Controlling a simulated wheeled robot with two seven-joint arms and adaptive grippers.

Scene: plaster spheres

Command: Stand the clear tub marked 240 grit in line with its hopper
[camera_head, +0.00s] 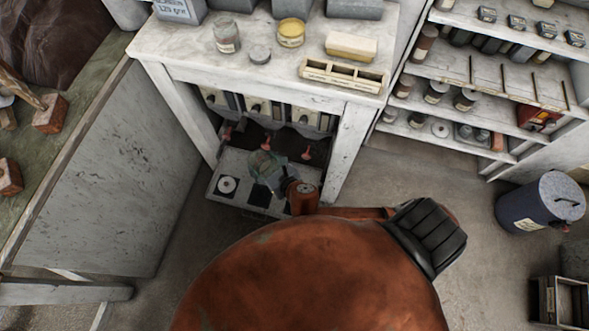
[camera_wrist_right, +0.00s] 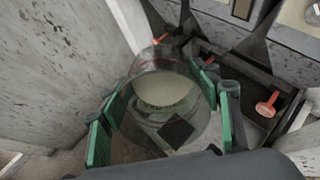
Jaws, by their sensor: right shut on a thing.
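The clear tub (camera_wrist_right: 160,92), with pale contents, is between the green-padded fingers of my right gripper (camera_head: 268,172) in the right wrist view. The gripper is shut on it, above the low shelf (camera_head: 216,193) under the white bench. I cannot read a grit mark on the tub, nor tell whether it touches the shelf. Several hoppers with red taps (camera_head: 305,153) hang in a row behind it; their labels are too small to read. A red tap (camera_wrist_right: 267,106) also shows right of the tub in the right wrist view. My left gripper is out of view.
The bench legs (camera_head: 350,150) flank the bay. Jars and a wooden divided tray (camera_head: 343,76) stand on top. A blue bin (camera_head: 540,203) stands at the right.

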